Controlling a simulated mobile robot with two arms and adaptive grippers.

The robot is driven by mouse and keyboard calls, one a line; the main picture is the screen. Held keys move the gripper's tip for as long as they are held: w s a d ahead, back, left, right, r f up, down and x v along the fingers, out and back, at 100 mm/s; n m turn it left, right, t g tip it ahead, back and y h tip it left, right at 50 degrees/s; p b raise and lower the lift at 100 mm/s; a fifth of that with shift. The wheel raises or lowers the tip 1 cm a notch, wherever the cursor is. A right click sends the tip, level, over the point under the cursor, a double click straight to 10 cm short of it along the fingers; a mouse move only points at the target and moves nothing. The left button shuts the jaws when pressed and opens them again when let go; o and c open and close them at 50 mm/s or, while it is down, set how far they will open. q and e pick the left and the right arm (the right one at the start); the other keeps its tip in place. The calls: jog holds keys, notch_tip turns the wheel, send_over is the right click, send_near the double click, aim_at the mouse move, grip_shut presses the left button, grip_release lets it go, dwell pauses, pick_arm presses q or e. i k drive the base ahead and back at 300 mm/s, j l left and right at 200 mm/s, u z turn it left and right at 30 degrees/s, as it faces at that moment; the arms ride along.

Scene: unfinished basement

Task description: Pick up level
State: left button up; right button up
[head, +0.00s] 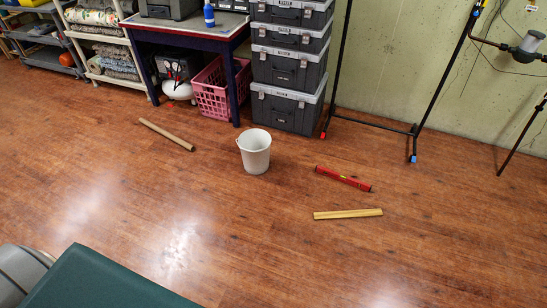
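The level (343,179) is a red bar with a small yellowish spot near its middle. It lies flat on the wooden floor, right of centre in the head view, tilted slightly down to the right. Nothing touches it. Neither of my grippers shows in this view.
A yellow wooden piece (348,214) lies just below the level. A white bucket (255,151) stands to its left, and a brown tube (166,134) lies farther left. Stacked grey toolboxes (286,109), a pink basket (217,103) and a black rack (371,121) line the wall.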

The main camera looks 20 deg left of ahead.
aim_at(353, 182)
jog(key=i+l, duration=0.15)
jog(key=i, duration=0.25)
jog(key=i+l, duration=0.2)
jog(key=i, duration=0.15)
jog(key=i+l, duration=0.15)
jog(key=i, duration=0.25)
